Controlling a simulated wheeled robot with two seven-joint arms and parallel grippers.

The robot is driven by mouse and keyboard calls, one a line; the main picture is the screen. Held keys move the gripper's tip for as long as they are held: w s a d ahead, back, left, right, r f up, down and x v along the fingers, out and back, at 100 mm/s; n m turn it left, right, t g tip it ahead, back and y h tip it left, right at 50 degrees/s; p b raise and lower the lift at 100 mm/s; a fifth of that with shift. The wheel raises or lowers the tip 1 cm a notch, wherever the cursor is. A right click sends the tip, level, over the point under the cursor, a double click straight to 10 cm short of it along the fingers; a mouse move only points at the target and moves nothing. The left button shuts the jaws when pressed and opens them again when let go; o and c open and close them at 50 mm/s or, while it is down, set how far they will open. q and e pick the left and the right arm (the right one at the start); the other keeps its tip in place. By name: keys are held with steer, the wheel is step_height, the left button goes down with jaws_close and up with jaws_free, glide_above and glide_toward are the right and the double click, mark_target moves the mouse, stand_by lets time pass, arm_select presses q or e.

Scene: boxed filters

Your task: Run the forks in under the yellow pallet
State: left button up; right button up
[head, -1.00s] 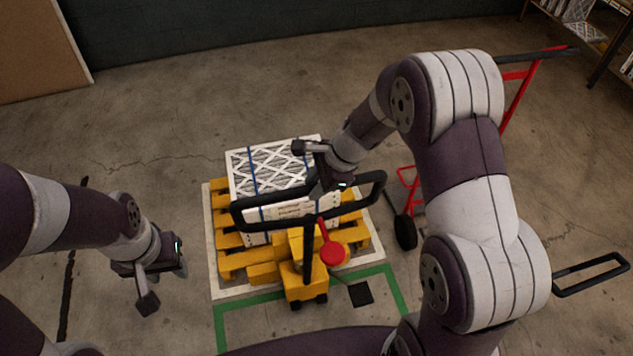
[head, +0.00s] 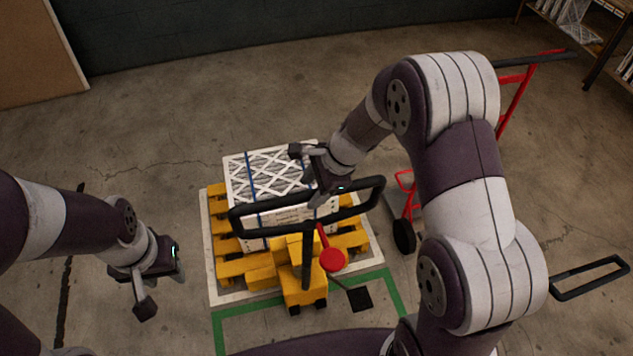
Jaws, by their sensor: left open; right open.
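The yellow pallet (head: 228,268) lies on a pale-edged square on the floor, with a white lattice-topped filter box (head: 265,178) on it. The yellow pallet jack (head: 300,285) stands at its near side, its black loop handle (head: 243,226) rising toward me. The forks are hidden, so I cannot tell how far under the pallet they reach. My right gripper (head: 308,176) is open at the handle's far bar, overlapping it in view; contact is unclear. My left gripper (head: 160,284) is open and empty, left of the pallet.
A red hand truck (head: 514,100) with a black wheel (head: 404,236) stands right of the pallet. Green floor tape (head: 252,309) runs along the near side. A shelf (head: 597,42) is at the back right and a brown board (head: 38,50) at the back left. The floor behind is clear.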

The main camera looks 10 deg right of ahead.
steer(key=b+v, duration=0.2)
steer(key=v, duration=1)
steer(key=shift+r, duration=0.2)
steer(key=s+d+f+n+h+b, duration=0.2)
steer(key=s+f+n+h+b, duration=0.2)
steer(key=s+f+n+b, duration=0.4)
steer(key=s+f+n, duration=0.5)
steer(key=f+n, duration=0.3)
steer(key=n, duration=0.1)
steer(key=shift+s+g+h, duration=0.25)
steer(key=shift+g+h, duration=0.05)
steer(key=shift+s+f, duration=0.1)
